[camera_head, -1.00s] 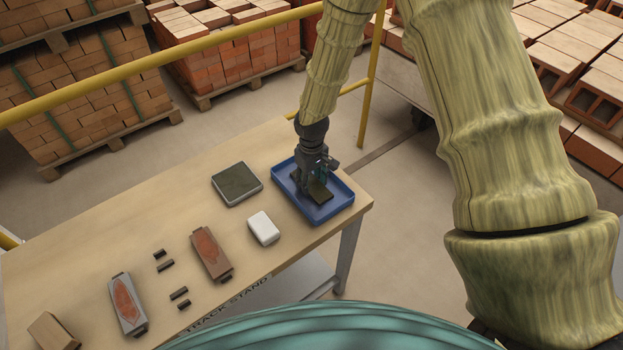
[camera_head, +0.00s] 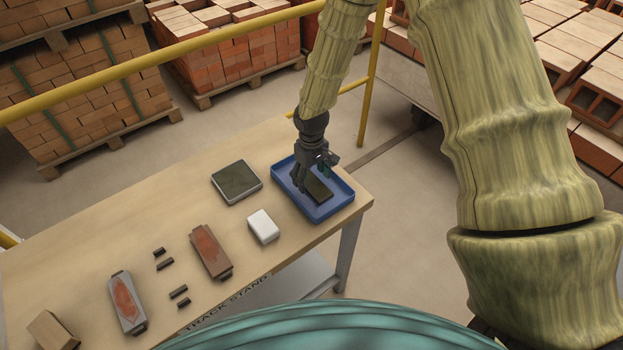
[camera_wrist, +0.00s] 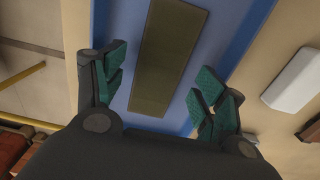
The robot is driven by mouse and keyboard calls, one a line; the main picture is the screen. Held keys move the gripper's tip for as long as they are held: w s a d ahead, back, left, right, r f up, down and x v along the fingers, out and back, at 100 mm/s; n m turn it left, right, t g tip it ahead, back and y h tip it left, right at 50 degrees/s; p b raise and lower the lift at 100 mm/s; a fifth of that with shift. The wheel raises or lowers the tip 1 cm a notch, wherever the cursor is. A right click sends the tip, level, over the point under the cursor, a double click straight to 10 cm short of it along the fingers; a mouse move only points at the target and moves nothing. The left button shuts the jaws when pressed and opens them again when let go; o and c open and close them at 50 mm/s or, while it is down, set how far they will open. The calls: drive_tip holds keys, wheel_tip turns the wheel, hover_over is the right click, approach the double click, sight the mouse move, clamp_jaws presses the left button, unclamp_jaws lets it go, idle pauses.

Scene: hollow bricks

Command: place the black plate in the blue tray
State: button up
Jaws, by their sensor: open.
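The black plate (camera_head: 317,190) is a dark flat rectangle lying inside the blue tray (camera_head: 337,207) at the right end of the table. In the wrist view the plate (camera_wrist: 168,58) lies on the blue tray floor (camera_wrist: 216,50), apart from the fingers. My gripper (camera_head: 310,184) is over the tray, above the plate. The wrist view shows its green-padded fingers (camera_wrist: 160,95) spread wide, with nothing between them. Part of the plate and tray is hidden behind my gripper in the head view.
A white block (camera_head: 263,227) and a dark square pad (camera_head: 237,183) stand left of the tray. Two red-faced pieces (camera_head: 211,251) (camera_head: 128,302), several small dark bars (camera_head: 165,264) and a brown block (camera_head: 52,331) lie further left. A yellow rail (camera_head: 150,72) runs behind the table.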

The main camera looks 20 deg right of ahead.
sight(311, 183)
wheel_tip(311, 183, up, 11)
drive_tip(key=b, duration=0.2)
drive_tip(key=shift+b, duration=0.4)
idle(0.5)
